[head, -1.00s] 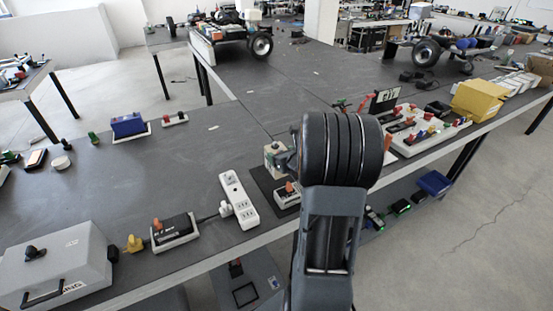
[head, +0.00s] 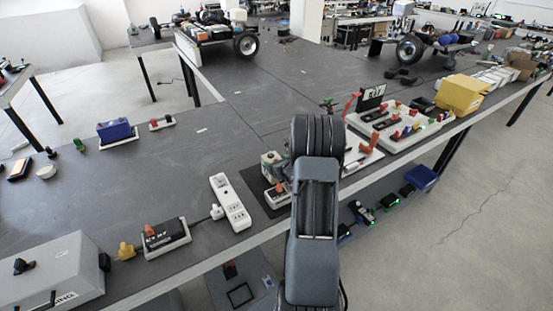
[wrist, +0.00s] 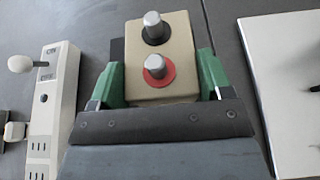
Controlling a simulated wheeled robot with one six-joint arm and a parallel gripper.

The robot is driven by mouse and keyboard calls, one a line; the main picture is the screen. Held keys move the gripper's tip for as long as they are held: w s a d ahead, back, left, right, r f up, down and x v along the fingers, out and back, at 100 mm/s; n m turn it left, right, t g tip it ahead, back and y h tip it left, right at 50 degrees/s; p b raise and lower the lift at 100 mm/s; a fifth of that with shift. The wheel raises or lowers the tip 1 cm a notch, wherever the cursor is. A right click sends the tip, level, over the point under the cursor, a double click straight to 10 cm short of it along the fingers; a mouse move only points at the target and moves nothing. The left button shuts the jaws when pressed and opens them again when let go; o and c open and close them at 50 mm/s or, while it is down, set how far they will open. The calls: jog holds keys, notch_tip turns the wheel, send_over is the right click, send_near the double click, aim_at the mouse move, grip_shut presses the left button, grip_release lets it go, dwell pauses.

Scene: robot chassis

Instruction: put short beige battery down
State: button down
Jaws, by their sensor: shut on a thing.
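The short beige battery (wrist: 178,38) is a beige block with two metal posts on top, one with a black ring and one with a red ring. My gripper (wrist: 160,82) is shut on it, with a green finger on each side. In the head view the battery (head: 268,158) shows partly to the left of my arm, which hides the rest of it and the fingers. A dark mat (head: 252,183) lies on the table near it. I cannot tell whether the battery touches the surface below.
A white power strip (head: 232,203) lies left of the mat and also shows in the wrist view (wrist: 58,100). A white board (wrist: 290,85) is at the right in the wrist view. A black battery (head: 165,237) and grey case (head: 55,268) stand further left.

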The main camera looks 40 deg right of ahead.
jog(key=shift+f, duration=0.15)
jog(key=shift+f, duration=0.2)
jog(key=shift+c, duration=2.3)
grip_release()
jog(key=shift+f, duration=0.1)
jog(key=o, duration=0.4)
